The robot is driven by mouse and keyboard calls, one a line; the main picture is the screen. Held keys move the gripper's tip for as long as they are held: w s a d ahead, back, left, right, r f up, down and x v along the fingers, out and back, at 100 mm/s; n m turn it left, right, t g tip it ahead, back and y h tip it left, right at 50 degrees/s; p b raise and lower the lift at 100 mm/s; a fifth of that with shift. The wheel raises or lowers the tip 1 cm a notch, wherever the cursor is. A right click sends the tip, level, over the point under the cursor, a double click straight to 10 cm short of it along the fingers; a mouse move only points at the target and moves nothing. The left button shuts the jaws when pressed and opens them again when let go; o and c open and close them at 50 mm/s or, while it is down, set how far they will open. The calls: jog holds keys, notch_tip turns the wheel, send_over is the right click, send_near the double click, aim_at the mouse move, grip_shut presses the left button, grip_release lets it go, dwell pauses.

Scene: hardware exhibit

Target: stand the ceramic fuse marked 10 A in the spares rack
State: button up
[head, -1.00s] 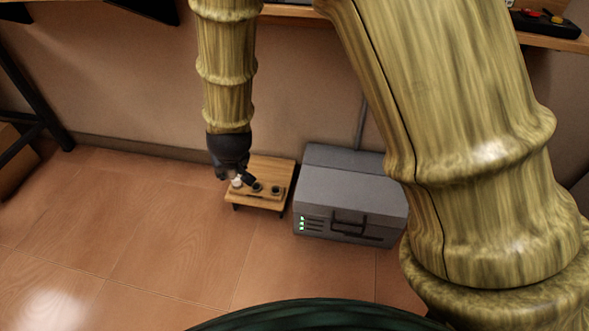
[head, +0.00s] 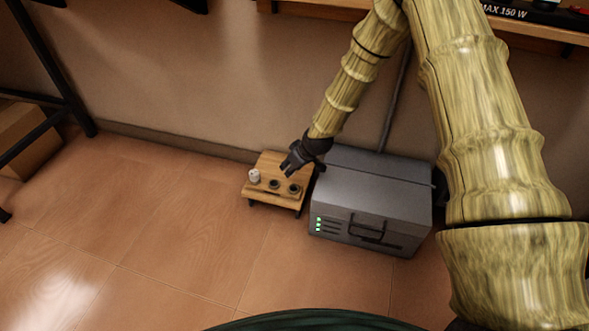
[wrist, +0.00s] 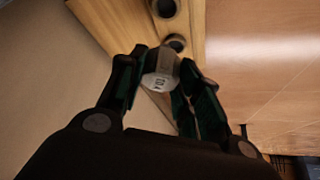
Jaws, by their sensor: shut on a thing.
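My gripper (wrist: 162,84) is shut on a pale ceramic fuse (wrist: 158,83) in the wrist view. The dark marking on its end looks like 10, small and turned. In the head view my gripper (head: 287,170) is over the back right of the low wooden spares rack (head: 265,162), and the held fuse cannot be made out there. The rack has two dark, empty-looking round sockets, a middle one (head: 274,184) and a right one (head: 295,189). A white fuse-like piece (head: 254,176) stands at its left; its marking is unreadable. The sockets lie ahead of the held fuse in the wrist view.
A grey metal case (head: 375,190) with a handle and green lights stands close to the rack's right. The wall (head: 200,110) is close behind. A cardboard box (head: 25,140) and dark table legs are at the left. The tiled floor (head: 160,230) in front is clear.

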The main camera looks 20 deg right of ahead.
jog(key=shift+d+f, duration=0.6)
jog(key=shift+f, duration=0.05)
notch_tip(320, 180, down, 4)
jog(key=b, duration=0.4)
jog(key=shift+f, duration=0.65)
jog(key=shift+s+f+p, duration=0.1)
jog(key=shift+f+p, duration=0.1)
jog(key=shift+p, duration=0.45)
dwell(0.7)
jog(key=shift+f+p, duration=0.35)
jog(key=shift+f, duration=0.6)
dwell(2.2)
jog(key=o, duration=1.1)
jog(key=shift+c, duration=0.2)
jog(key=shift+o, duration=0.5)
jog(key=o, duration=0.4)
